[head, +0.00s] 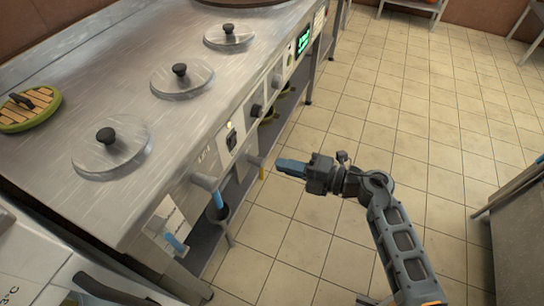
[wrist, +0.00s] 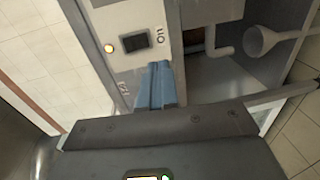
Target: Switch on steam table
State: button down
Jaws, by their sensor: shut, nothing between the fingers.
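The steam table (head: 135,205) is a long steel counter on the left in the head view, with lidded wells in its top. On its front panel is a dark switch (head: 231,140), with a small light (head: 229,125) beside it. My gripper (head: 279,164) has blue fingers, shut and empty, pointing at the panel from the aisle side. In the wrist view the fingertips (wrist: 159,68) appear just below the switch; contact cannot be told.
Lidded wells (head: 110,146) line the counter top. A green display (head: 304,40) glows farther along the front. A pipe with a blue handle (head: 219,200) sticks out near my gripper. A grey counter (head: 515,225) stands at right. The tiled floor (head: 400,100) between is clear.

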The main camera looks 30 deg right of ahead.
jog(key=shift+s+d+f, duration=0.1)
jog(key=shift+s+d, duration=0.35)
jog(key=shift+s, duration=0.15)
jog(key=shift+s+d+f, duration=0.1)
jog(key=shift+s+d, duration=0.3)
jog(key=shift+s, duration=0.2)
jog(key=s+a+r+m+h, duration=0.25)
jog(key=s+r+m, duration=0.25)
jog(key=s+m, duration=0.45)
jog(key=s+a+r+m+t+h, duration=0.1)
jog(key=s+r+m+h, duration=0.45)
jog(key=s, duration=0.65)
jog(key=s+a+r+m+h, duration=0.1)
jog(key=s+r+m+h, duration=0.1)
jog(key=s+r+m, duration=0.65)
notch_tip(320, 180, up, 10)
jog(key=s+m+p, duration=0.1)
jog(key=s+p, duration=0.1)
jog(key=p, duration=1.1)
jog(key=shift+r+m, duration=0.2)
jog(key=shift+m, duration=0.15)
jog(key=shift+a, duration=0.1)
